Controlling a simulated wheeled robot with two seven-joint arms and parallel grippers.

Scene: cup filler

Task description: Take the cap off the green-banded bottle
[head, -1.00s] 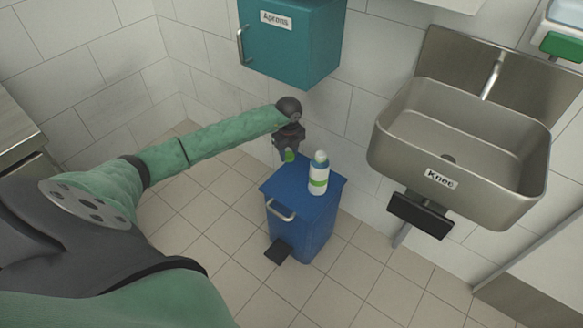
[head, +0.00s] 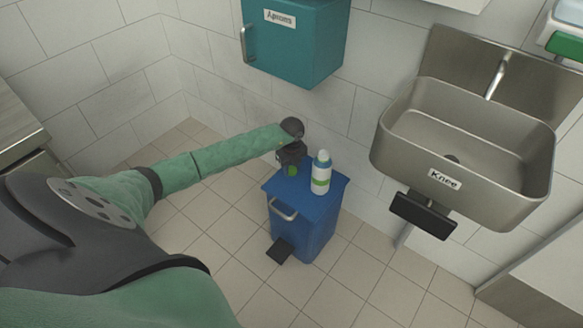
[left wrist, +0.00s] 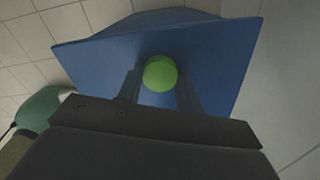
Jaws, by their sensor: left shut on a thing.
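The green-banded bottle (head: 321,174) stands upright on the lid of the blue pedal bin (head: 303,229). In the left wrist view the green cap (left wrist: 160,74) shows between the two fingers against the blue lid (left wrist: 215,40). I cannot tell whether the cap touches the lid. My right gripper is not in view.
A teal cabinet labelled Aprons (head: 300,45) hangs on the wall above the bin. A steel sink (head: 465,150) with a dark knee plate (head: 424,214) is to the right. The tiled floor (head: 370,285) in front is clear.

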